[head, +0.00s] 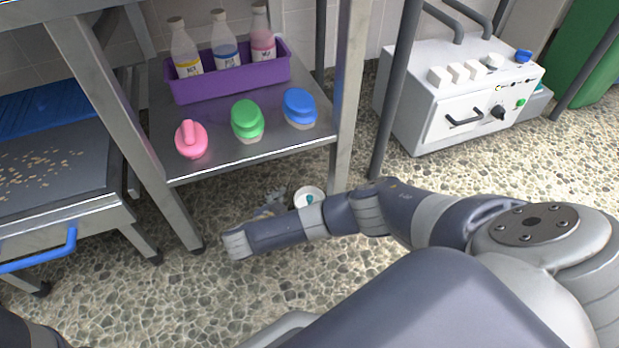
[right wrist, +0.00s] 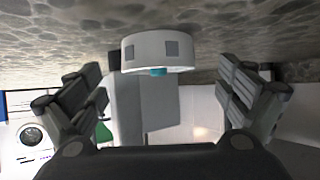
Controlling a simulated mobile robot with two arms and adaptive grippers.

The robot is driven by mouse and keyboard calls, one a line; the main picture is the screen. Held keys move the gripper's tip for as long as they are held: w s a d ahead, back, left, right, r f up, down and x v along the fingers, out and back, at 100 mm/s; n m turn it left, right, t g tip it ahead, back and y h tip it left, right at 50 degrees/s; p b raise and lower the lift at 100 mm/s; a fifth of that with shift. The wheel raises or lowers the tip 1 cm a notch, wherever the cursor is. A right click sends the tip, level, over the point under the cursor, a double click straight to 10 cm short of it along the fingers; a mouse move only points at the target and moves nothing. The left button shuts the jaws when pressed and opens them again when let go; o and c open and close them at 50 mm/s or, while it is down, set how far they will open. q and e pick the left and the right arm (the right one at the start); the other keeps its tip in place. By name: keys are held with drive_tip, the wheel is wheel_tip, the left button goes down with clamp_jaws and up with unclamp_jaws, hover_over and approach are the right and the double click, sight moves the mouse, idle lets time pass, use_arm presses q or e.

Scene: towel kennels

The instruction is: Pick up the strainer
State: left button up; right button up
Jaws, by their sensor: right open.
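A small white round piece with a teal middle, which I take for the strainer (head: 309,192), sits low near the floor by the table leg, partly hidden by my right arm. In the right wrist view the strainer (right wrist: 157,50) is a short white cylinder with grey square patches and a teal knob. It shows between the fingers of my right gripper (right wrist: 158,80), which is open, with a gap on both sides. In the head view the right gripper (head: 272,203) is mostly hidden behind my forearm. My left gripper is not in view.
A steel table with a lower shelf (head: 230,160) holds a purple caddy (head: 225,80) of bottles and pink (head: 191,140), green (head: 247,120) and blue (head: 299,108) brushes. Its legs stand close to my right arm. A white machine (head: 460,95) is at right. Pebbled floor lies open in front.

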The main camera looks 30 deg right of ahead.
sight(308, 202)
drive_tip(key=b+x, duration=0.2)
drive_tip(key=x, duration=0.1)
drive_tip(key=shift+s+f, duration=0.1)
drive_tip(key=shift+f, duration=0.05)
drive_tip(key=shift+d+f+b, duration=0.1)
drive_tip(key=shift+d+b, duration=0.3)
drive_tip(key=shift+b, duration=0.05)
drive_tip(key=c, duration=1.2)
